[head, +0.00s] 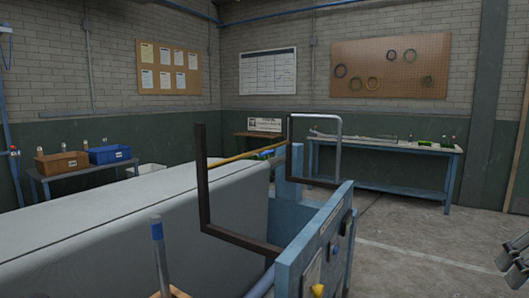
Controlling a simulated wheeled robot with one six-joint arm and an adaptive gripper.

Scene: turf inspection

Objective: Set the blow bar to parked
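No part is readably marked as the blow bar, and I cannot tell which part it is. A blue machine with a control panel (318,250) stands in front of me, its label too small to read. The panel carries a yellow knob (318,290) and dark controls. A dark upright frame (203,185) rises over a long grey bed (110,215), with a yellow bar (245,154) behind it. A blue-tipped rod (158,245) stands at the front. My gripper (514,262) is partly in view at the right edge, apart from the machine; its opening is unclear.
A blue workbench (385,148) stands at the back right. A side table (85,171) at the left holds an orange bin (62,162) and a blue bin (109,154). The concrete floor (420,235) right of the machine is clear.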

